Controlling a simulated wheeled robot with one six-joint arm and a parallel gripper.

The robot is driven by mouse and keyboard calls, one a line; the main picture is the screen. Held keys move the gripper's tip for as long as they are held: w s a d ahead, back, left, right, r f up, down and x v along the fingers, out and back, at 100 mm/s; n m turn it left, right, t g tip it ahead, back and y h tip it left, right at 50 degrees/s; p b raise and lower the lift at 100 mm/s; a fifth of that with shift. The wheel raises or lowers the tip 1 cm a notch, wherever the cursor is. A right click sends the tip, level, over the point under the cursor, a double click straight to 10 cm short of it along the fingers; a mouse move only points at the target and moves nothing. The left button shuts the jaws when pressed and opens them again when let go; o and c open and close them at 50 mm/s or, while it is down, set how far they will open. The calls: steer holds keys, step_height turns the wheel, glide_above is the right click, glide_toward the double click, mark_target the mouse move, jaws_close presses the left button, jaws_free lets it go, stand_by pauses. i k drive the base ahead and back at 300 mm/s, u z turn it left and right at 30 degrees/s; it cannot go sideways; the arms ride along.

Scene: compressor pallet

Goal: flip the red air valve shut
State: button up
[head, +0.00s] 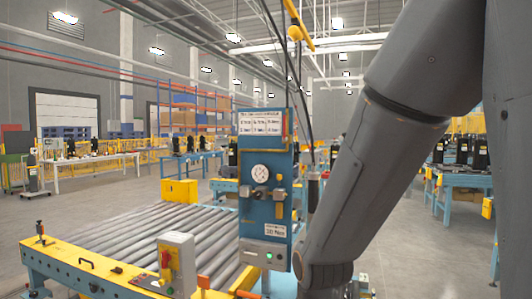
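A blue upright panel (250,150) carries a round white gauge (261,172) with a metal fitting (262,193) below it. A small red part (285,126) shows on the panel's upper right edge. My arm comes down on the right, close beside the panel; my gripper is not visible.
The roller conveyor (150,236) with its yellow front rail (75,262) fills the lower left. A dark tool (313,188) hangs on a cable between panel and arm. A blue bench (465,181) with black units stands back right. The floor between is open.

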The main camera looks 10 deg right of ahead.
mark_target(285, 139)
steer(key=u, duration=0.6)
steer(key=k, duration=0.65)
steer(key=u, duration=0.6)
steer(key=i, duration=0.95)
steer(key=z, duration=1.05)
steer(key=i, duration=0.6)
steer(key=z, duration=0.7)
